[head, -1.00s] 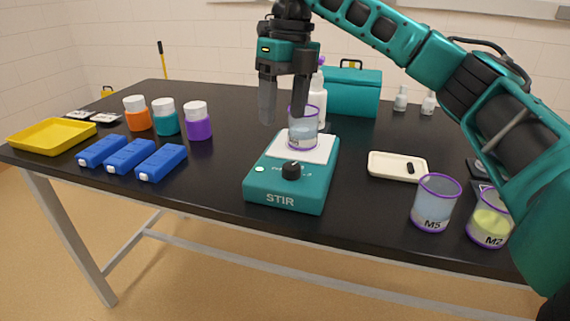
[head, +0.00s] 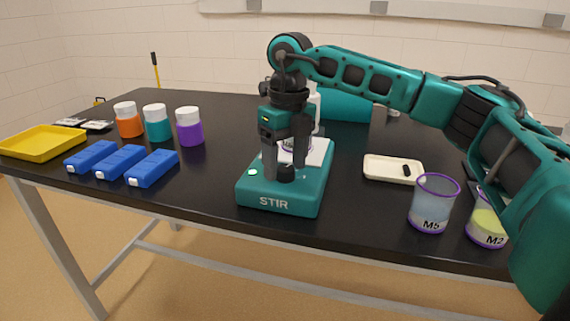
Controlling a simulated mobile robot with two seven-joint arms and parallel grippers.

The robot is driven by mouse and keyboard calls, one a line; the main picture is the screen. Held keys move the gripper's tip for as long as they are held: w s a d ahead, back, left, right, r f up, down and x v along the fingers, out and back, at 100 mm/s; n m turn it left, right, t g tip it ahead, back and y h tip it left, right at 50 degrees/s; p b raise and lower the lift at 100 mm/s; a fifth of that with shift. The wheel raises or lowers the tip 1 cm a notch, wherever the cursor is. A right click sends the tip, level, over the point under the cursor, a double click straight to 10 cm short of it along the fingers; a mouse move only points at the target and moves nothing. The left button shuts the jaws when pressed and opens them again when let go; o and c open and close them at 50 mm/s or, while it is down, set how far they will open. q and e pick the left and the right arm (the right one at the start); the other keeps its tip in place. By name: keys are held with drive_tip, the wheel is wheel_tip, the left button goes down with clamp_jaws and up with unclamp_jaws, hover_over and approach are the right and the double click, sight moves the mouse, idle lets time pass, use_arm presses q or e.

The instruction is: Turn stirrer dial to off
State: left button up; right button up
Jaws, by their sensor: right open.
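The teal stirrer (head: 270,203), marked STIR, stands near the front edge of the black table with a small green light lit at its left. Its black dial (head: 286,173) is on the sloped front face. My right gripper (head: 284,172) points down over the stirrer, open, with its fingers around or just in front of the dial; I cannot tell whether they touch it. The gripper hides most of the beaker (head: 297,143) on the stirrer's white top plate. The dial's pointer is not readable. My left gripper is not in view.
Beakers M5 (head: 432,205) and M2 (head: 487,222) stand at the right, near my right arm. A white tray (head: 378,169) lies right of the stirrer. Blue blocks (head: 120,161), coloured jars (head: 190,128) and a yellow tray (head: 40,143) are at left. A teal box (head: 346,107) stands behind.

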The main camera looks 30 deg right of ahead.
drive_tip(key=shift+f, duration=0.2)
drive_tip(key=c, duration=1.1)
